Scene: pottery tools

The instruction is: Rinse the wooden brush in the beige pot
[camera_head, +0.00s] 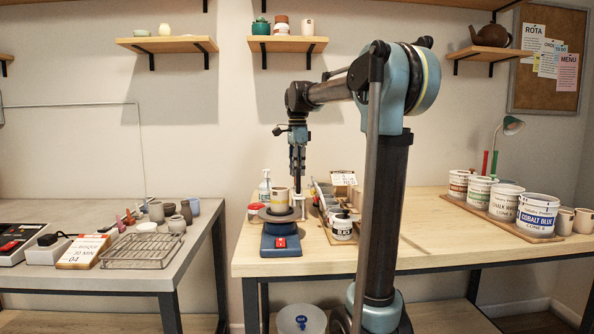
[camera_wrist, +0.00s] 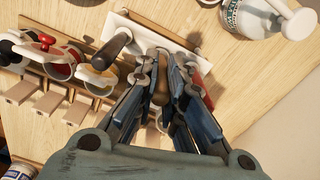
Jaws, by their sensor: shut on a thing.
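In the head view my gripper (camera_head: 297,172) points down over the middle of the right table, just right of and behind a beige pot (camera_head: 279,203) with a darker band. That pot stands on a round dark turntable with a blue base. In the wrist view my gripper (camera_wrist: 168,88) has its fingers drawn together on a narrow brownish thing, probably the wooden brush. The fingers hide most of it, so its bristles do not show. A white rack (camera_wrist: 186,58) lies beyond the fingertips, with a dark handle (camera_wrist: 108,50) standing up from it.
A pump bottle (camera_wrist: 255,18) stands at the wrist view's upper right. Several small cups (camera_wrist: 98,78) line the rack's left side. In the head view, labelled glaze buckets (camera_head: 537,213) stand at the right, and a wire rack (camera_head: 143,251) lies on the left table.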

